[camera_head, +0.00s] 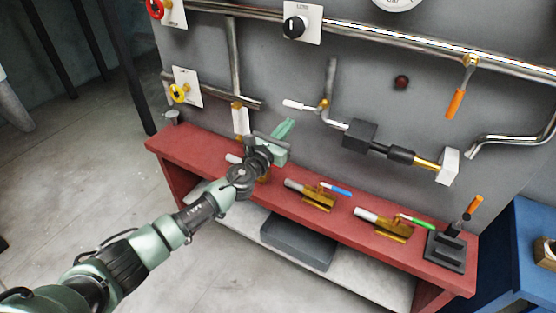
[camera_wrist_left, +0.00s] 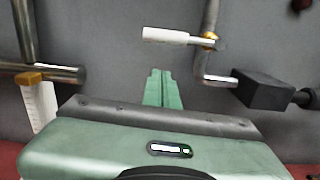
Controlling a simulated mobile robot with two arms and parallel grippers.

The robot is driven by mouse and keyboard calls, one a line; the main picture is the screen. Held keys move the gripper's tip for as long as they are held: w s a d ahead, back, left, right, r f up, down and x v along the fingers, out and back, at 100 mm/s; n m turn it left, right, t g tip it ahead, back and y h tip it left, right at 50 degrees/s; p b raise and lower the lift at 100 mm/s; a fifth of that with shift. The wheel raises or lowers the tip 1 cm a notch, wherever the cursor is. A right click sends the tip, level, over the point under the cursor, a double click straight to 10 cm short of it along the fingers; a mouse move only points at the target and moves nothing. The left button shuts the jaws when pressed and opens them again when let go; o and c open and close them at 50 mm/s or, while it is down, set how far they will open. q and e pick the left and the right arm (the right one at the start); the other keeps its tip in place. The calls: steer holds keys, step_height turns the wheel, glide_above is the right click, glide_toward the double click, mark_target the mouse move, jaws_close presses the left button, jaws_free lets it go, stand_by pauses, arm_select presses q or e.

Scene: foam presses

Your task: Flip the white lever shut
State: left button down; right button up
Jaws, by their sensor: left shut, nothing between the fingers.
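A white lever (camera_head: 298,105) sticks out sideways to the left from a brass joint on the bent grey pipe. In the left wrist view the lever (camera_wrist_left: 166,35) lies nearly level, its free end to the left. My left gripper (camera_head: 290,123) is shut and empty, in front of the panel just below the lever. Its closed fingertips (camera_wrist_left: 162,73) show below the lever in the left wrist view, apart from it in the picture.
The red bench (camera_head: 190,141) below carries several brass pieces with white, blue and green handles. An orange lever (camera_head: 455,103) hangs from the upper pipe. A black box (camera_head: 360,135) joins the bent pipe. A yellow valve wheel (camera_head: 179,93) is at the left.

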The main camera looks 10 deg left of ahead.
arm_select(q)
steer(key=v, duration=1)
steer(key=shift+s+f+p, duration=0.15)
steer(key=shift+f+p, duration=0.15)
steer(key=shift+f, duration=0.1)
